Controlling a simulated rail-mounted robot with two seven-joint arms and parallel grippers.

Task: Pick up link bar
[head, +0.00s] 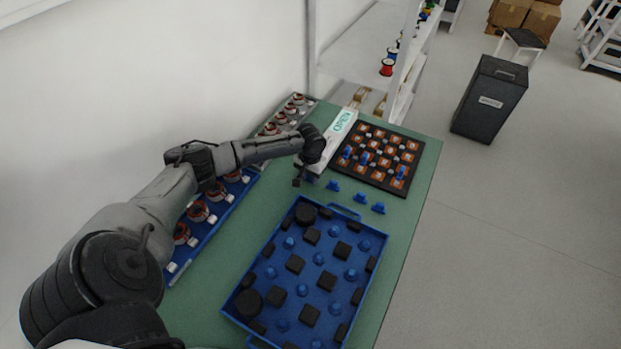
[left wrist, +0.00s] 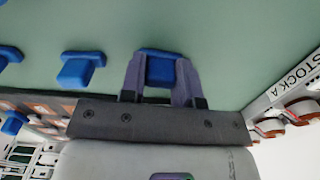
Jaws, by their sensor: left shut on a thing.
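My left gripper (head: 302,180) is over the green table, above the blue tray's far end. In the left wrist view its two fingers (left wrist: 162,82) are shut on a blue stepped piece, which I take as the link bar (left wrist: 160,68). The piece sits between the fingertips against the green table; I cannot tell whether it is lifted. Similar blue pieces stand in a row to the right of the gripper in the head view, the nearest one (head: 333,186) apart from it. My right gripper is not in view.
A blue tray (head: 236,318) with black blocks and blue pieces lies in front. A black board (head: 344,173) with orange squares lies at the far right. A white box (head: 335,139) marked OPEN stands behind the gripper. Another blue tray (head: 172,268) with coils runs along the left.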

